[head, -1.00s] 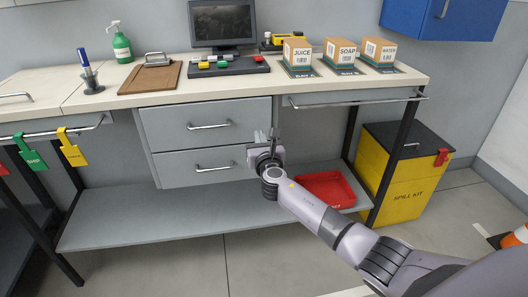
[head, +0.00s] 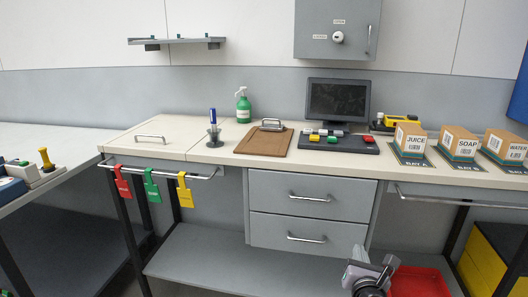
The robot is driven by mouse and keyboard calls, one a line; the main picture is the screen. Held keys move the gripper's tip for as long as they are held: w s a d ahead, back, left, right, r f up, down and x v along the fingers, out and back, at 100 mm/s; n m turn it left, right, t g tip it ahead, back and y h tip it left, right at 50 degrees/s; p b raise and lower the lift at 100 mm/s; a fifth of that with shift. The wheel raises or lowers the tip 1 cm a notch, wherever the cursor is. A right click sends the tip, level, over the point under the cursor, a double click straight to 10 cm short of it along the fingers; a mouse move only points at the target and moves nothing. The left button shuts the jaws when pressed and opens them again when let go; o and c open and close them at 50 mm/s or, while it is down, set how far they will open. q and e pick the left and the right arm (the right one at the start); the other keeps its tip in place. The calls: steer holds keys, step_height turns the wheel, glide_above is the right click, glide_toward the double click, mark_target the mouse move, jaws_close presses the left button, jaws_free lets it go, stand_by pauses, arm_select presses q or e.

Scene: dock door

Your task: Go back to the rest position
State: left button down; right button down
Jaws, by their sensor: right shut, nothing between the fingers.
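My right gripper (head: 371,263) shows at the bottom of the head view, right of centre. It is shut and empty, in front of the bench and below the worktop, beside the lower drawer. The rest of the right arm is cut off by the bottom edge. My left gripper is out of the picture.
The worktop (head: 208,161) carries a clipboard (head: 262,143), a spray bottle (head: 243,108), a button panel (head: 350,145) and boxes marked juice (head: 411,138), soap (head: 458,144) and water (head: 506,147). Two drawers (head: 312,196) are shut. A red tray (head: 422,282) lies low behind the gripper.

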steer(key=s+a+f+m+g+y+p, duration=0.2)
steer(key=s+a+f+m+g+y, duration=0.25)
steer(key=s+f+m, duration=0.7)
steer(key=s+a+r+m+g+y+p, duration=0.1)
steer(key=s+a+m+y+p, duration=0.1)
steer(key=s+m, duration=1.4)
steer(key=s+a, duration=0.1)
steer(key=s, duration=0.1)
steer(key=shift+s+m+p, duration=0.35)
steer(key=shift+s+p, duration=0.05)
